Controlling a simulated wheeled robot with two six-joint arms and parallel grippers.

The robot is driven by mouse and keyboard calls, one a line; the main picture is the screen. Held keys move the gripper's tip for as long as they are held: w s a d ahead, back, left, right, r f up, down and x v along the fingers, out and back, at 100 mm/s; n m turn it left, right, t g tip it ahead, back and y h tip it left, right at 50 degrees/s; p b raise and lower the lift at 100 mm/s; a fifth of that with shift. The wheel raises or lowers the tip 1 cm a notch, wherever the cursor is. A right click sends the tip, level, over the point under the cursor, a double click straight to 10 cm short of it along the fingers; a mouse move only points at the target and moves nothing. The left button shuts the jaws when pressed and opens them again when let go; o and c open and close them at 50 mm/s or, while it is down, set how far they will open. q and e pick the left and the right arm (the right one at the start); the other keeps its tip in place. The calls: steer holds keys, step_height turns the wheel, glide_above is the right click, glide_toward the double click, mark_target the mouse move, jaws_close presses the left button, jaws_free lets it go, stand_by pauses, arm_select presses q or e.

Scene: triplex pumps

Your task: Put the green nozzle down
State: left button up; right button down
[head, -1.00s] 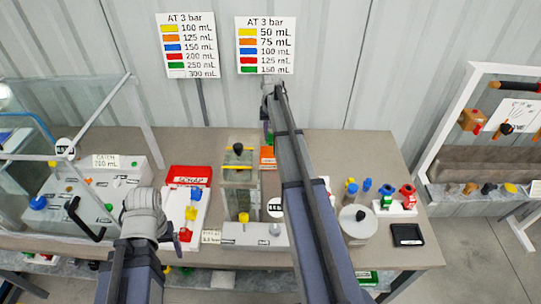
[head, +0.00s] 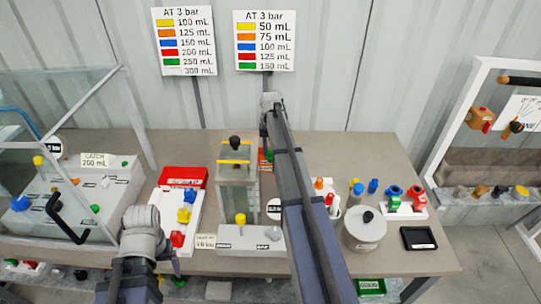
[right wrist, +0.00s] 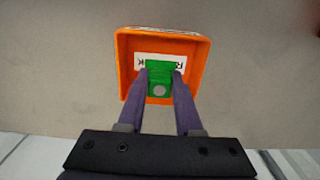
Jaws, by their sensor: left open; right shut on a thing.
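The green nozzle (right wrist: 160,78) is held between the fingertips of my right gripper (right wrist: 162,76) in the right wrist view. It is over the inside of a small orange tray (right wrist: 124,64) with a white label, partly covered by the nozzle and fingers. Whether it touches the tray floor I cannot tell. In the head view my right arm hides most of this; a bit of the green nozzle (head: 268,154) and the orange tray (head: 262,165) show beside it. My left gripper (head: 173,264) is low at the front edge of the table, mostly hidden by its wrist, and holds nothing visible.
A red tray (head: 186,176) and a white rack with coloured nozzles (head: 165,206) stand left of the grey pump stand (head: 225,185). Right of my arm are a round grey device (head: 364,232), red and green pieces and a black tray (head: 418,238).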

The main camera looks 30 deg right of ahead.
mark_target(270, 150)
steer(key=shift+r, duration=0.1)
steer(key=c, duration=1)
jaws_free()
steer(key=shift+f, duration=0.2)
steer(key=shift+c, duration=0.2)
steer(key=o, duration=0.5)
steer(key=shift+c, duration=0.2)
steer(key=shift+r, duration=0.1)
step_height(270, 150, up, 12)
steer(key=p, duration=1.2)
steer(key=shift+r, duration=0.1)
